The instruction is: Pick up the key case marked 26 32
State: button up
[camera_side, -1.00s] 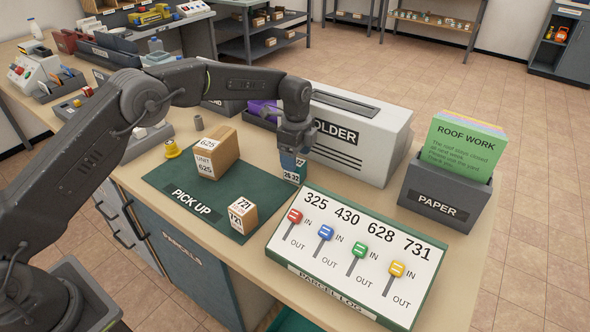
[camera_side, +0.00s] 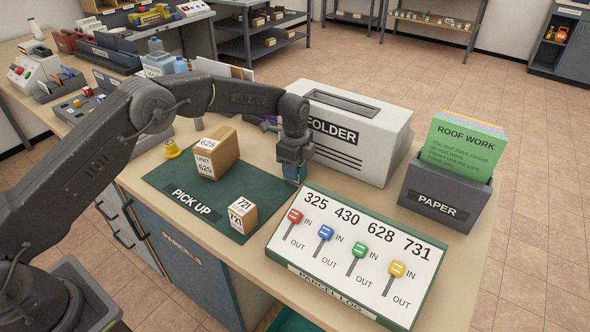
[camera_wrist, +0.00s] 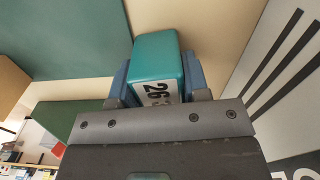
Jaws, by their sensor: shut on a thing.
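The teal key case (camera_wrist: 156,52) sits between the two blue fingers of my gripper (camera_wrist: 160,82) in the wrist view. Its white label shows "26" and part of a further digit; the rest is hidden by the gripper body. In the side view my gripper (camera_side: 293,172) points down at the far right corner of the green PICK UP mat (camera_side: 188,205), in front of the grey folder machine. It covers most of the case there, and only a small teal-blue part shows. My gripper is shut on the case. I cannot tell whether the case touches the mat.
A cardboard box marked 625 (camera_side: 219,153) and a smaller box marked 721 (camera_side: 243,213) stand on the mat. The folder machine (camera_side: 370,145) is close behind my gripper. The parcel log panel (camera_side: 340,262) lies in front, and a paper holder (camera_side: 445,200) stands right.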

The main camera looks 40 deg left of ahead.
jog(key=shift+c, duration=1.2)
jog(key=shift+r, duration=0.1)
